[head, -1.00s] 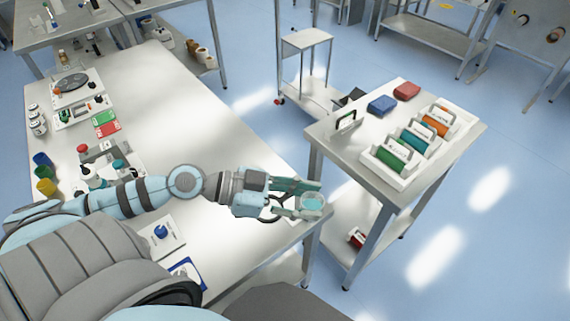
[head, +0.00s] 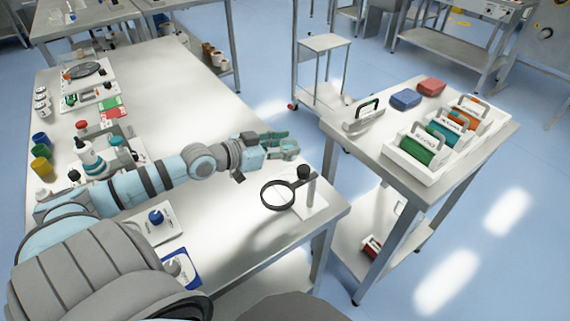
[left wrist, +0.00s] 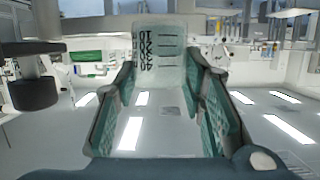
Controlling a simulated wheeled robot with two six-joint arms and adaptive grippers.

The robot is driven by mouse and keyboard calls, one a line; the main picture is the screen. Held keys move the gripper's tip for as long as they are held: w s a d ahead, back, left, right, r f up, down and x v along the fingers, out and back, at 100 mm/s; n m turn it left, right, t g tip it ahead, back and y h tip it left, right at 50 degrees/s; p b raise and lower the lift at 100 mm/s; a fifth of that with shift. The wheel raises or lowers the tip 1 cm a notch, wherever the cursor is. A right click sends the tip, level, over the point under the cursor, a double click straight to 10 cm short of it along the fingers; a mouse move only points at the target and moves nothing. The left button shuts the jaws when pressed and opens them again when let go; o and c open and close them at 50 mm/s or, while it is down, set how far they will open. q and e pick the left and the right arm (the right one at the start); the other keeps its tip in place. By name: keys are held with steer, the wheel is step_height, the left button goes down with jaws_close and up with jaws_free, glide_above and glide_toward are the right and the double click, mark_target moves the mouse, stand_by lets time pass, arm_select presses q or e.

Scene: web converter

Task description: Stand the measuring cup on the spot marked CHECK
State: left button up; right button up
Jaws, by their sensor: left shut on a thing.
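The measuring cup (left wrist: 160,58) is translucent with dark printed lettering and scale marks, and it stands between the fingertips in the left wrist view. My left gripper (left wrist: 160,90) is shut on it. In the head view the left gripper (head: 280,145) is over the right part of the long white table (head: 205,115), beyond the magnifier stand; the cup is small and hard to make out there. I cannot read a CHECK mark in any view. My right gripper is not in view.
A black-rimmed magnifier (head: 278,195) on a stand is near the table's right front corner. A side table (head: 375,140) with spool holders stands right, across a gap. The table's middle is largely clear.

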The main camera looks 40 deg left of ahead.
arm_select(q)
step_height(320, 180, down, 10)
steer(key=b, duration=0.5)
steer(key=shift+r, duration=0.15)
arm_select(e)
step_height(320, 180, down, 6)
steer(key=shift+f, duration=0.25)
arm_select(q)
steer(key=o, duration=1.1)
steer(key=shift+o, duration=0.2)
